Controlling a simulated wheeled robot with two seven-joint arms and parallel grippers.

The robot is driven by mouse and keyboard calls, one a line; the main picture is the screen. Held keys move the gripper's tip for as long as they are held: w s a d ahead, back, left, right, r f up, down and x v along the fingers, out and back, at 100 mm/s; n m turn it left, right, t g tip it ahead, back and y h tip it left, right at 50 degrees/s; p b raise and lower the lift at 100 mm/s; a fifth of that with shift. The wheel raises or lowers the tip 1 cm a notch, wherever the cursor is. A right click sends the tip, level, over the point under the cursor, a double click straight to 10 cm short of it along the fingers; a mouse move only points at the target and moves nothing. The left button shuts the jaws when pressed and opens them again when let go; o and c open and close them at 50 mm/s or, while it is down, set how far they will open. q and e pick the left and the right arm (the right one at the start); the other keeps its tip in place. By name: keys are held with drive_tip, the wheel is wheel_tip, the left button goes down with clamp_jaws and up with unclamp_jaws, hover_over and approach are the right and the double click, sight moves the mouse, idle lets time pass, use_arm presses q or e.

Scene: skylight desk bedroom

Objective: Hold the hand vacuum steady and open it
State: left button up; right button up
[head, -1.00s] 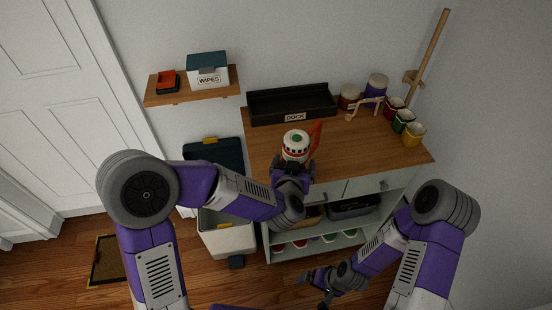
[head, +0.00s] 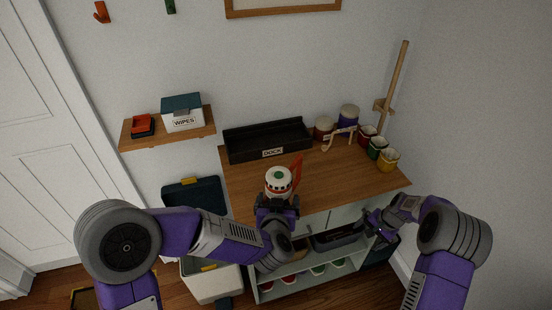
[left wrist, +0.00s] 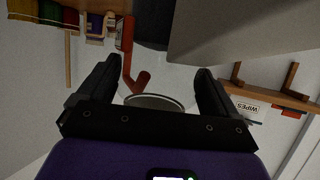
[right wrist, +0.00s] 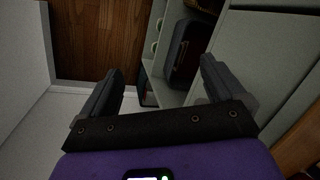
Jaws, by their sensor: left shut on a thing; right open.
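My right gripper (head: 372,226) is open and empty, in front of the cabinet's right side. In the right wrist view nothing is between its fingers (right wrist: 155,90).
A black dock tray (head: 240,150) stands at the worktop's back. Jars (head: 348,118) and several coloured cups (head: 388,160) stand at the right. A wall shelf (head: 165,134) holds a wipes box (head: 183,115). A dark grey bin (head: 335,238) sits under the worktop.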

drive_tip(key=w+d+r+m+t, duration=0.1)
drive_tip(key=w+d+r, duration=0.15)
drive_tip(key=r, duration=0.35)
drive_tip(key=w+d+r, duration=0.2)
drive_tip(key=d+r, duration=0.2)
drive_tip(key=r, duration=0.2)
wheel_tip(320, 180, up, 24)
drive_tip(key=n+g+h, duration=0.3)
drive_tip(key=n, duration=0.6)
hover_over(276, 174)
drive_tip(key=shift+w+d, duration=0.3)
drive_tip(key=shift+d, duration=0.15)
drive_tip(key=shift+s+a+f, duration=0.1)
drive_tip(key=shift+s+a, duration=0.15)
drive_tip(key=shift+a, duration=0.25)
drive_tip(key=shift+f, duration=3.95)
